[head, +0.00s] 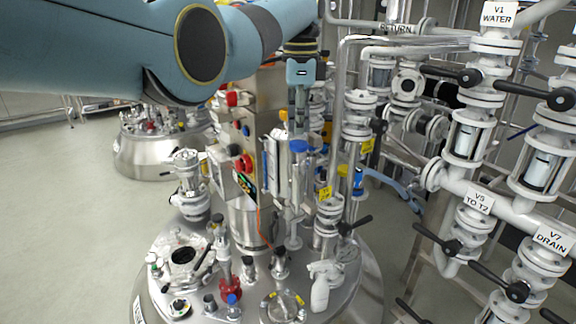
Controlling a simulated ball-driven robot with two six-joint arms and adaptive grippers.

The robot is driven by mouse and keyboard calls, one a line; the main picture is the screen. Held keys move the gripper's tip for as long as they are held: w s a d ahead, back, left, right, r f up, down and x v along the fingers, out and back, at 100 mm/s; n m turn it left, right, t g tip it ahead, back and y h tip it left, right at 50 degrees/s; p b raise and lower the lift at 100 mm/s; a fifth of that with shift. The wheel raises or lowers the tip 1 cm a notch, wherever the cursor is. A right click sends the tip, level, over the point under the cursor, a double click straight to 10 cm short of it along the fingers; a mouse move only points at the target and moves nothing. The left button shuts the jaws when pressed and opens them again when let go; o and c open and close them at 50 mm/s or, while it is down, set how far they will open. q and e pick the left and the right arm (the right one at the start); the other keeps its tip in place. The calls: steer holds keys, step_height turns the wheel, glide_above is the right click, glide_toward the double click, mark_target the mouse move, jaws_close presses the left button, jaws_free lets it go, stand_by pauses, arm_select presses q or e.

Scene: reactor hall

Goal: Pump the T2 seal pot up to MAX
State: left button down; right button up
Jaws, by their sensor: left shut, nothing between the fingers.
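The reactor vessel (362,290) with a crowded steel lid fills the lower middle of the head view. On its lid stands a steel column. Beside the column are slim upright cylinders with a sight tube (271,163), which may be the seal pot. Its level and any MAX mark are too small to read. A blue knob (300,146) sits at the top of this group. My left gripper (299,122) points down just above the blue knob in the picture, shut and empty. I cannot tell whether it touches anything. My right gripper is not in view.
White pipework with black-handled valves stands at the right, with labels V1 WATER (498,15), V5 TO T2 (479,201) and V7 DRAIN (552,239). A white spray bottle (321,284) stands on the lid. Another vessel (150,152) is behind left. The floor at left is clear.

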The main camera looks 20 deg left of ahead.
arm_select(q)
steer(key=shift+r, duration=2.4)
